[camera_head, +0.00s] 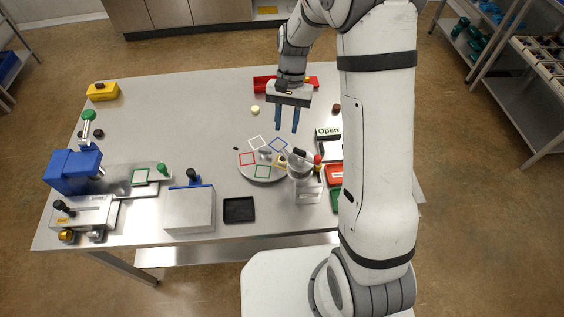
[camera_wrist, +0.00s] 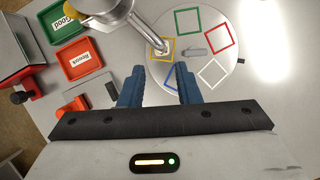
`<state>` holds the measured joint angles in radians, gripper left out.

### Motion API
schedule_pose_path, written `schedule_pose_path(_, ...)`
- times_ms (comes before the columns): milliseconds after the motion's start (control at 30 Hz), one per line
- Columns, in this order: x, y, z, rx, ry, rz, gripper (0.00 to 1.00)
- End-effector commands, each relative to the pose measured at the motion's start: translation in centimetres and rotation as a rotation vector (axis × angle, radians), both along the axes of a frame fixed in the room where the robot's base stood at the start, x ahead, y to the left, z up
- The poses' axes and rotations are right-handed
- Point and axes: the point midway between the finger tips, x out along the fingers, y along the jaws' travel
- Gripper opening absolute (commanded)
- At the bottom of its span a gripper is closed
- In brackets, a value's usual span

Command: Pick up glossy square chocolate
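I cannot pick out the glossy square chocolate with certainty. A small brown piece (camera_head: 336,108) lies on the table right of my gripper, and its finish is too small to tell. A round white turntable (camera_head: 248,175) carries coloured square outlines; it also shows in the wrist view (camera_wrist: 222,78). My gripper (camera_head: 287,130) is open and empty, above the table behind the turntable. In the wrist view its blue fingers (camera_wrist: 158,78) stand apart with nothing between them.
The metal bowl (camera_head: 300,168) stands at the turntable's right edge. Green (camera_wrist: 62,18) and red (camera_wrist: 78,60) labelled trays lie beside it. A red tray (camera_head: 264,84) is behind my gripper. A blue machine (camera_head: 72,170) and grey box (camera_head: 190,211) stand left. The table's back middle is mostly clear.

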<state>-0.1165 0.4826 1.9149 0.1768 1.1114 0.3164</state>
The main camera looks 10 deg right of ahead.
Motion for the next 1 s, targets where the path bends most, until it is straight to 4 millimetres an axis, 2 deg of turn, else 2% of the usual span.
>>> schedule_pose_path(33,0.0,0.0,-1.2,0.000,0.000,0.000,0.30)
schedule_pose_path(100,0.0,0.0,-2.1,0.000,0.000,0.000,0.30)
schedule_pose_path(367,-0.3,0.1,-3.9,0.000,0.001,0.001,0.30)
schedule_pose_path(567,-1.1,0.4,-5.9,0.000,0.002,0.003,0.30)
schedule_pose_path(800,-2.2,0.9,-9.2,0.000,0.004,0.002,0.30)
schedule_pose_path(1000,-2.6,1.1,-10.4,0.000,0.001,0.002,0.30)
